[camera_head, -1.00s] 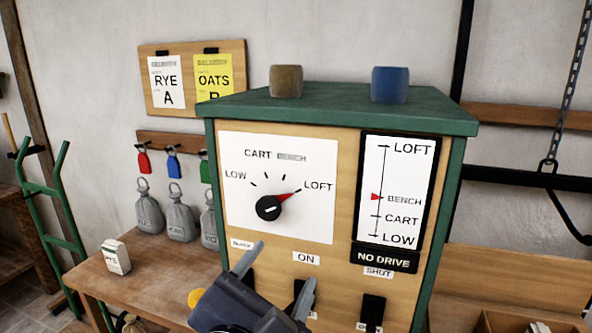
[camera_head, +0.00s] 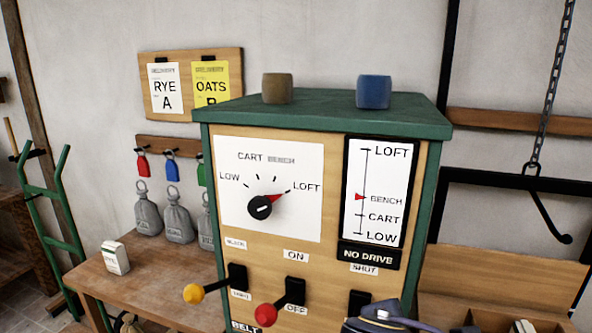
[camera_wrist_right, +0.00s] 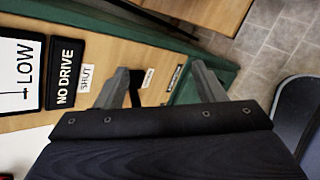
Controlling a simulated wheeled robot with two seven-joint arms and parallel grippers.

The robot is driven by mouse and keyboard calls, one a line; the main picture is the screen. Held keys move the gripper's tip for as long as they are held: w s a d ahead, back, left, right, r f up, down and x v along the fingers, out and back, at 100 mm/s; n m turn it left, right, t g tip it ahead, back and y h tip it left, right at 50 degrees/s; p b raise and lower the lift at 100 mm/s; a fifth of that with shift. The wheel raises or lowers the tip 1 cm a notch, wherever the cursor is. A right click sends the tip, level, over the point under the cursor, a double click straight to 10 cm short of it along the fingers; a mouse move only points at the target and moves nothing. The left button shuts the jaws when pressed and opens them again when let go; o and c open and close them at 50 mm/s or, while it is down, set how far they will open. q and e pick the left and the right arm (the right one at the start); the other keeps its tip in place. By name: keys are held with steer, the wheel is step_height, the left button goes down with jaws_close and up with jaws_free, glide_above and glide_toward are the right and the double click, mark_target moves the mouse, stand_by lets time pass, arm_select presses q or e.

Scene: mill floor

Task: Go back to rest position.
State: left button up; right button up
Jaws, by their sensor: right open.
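My right gripper (camera_head: 395,318) is at the bottom edge of the head view, in front of the lower right of a green-framed control box (camera_head: 225,185). Its two fingers stand apart and empty in the right wrist view (camera_wrist_right: 160,88). The box's dial (camera_head: 260,207) has its red pointer towards LOFT. The gauge (camera_head: 375,190) has its red marker at BENCH, above a NO DRIVE sign (camera_head: 368,255). A yellow-knobbed lever (camera_head: 194,293) and a red-knobbed lever (camera_head: 266,315) project below the dial. My left gripper is not in view.
A wooden bench (camera_head: 150,290) on the left holds grey sacks (camera_head: 179,220) and a small RYE packet (camera_head: 115,257). A green hand truck (camera_head: 45,215) stands further left. A chain with a hook (camera_head: 540,150) hangs at the right.

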steer(key=s+d+f+m+g+y, duration=0.1)
steer(key=s+f+m+y, duration=0.3)
steer(key=m, duration=0.6)
steer(key=s+d+f+m+g+y+p, duration=0.1)
steer(key=s+d+f+m+y, duration=0.3)
steer(key=s+m, duration=0.4)
steer(key=shift+s+f+m+g+y, duration=0.3)
steer(key=shift+f+m+y, duration=0.3)
steer(key=shift+f+m, duration=0.45)
steer(key=shift+r, duration=0.2)
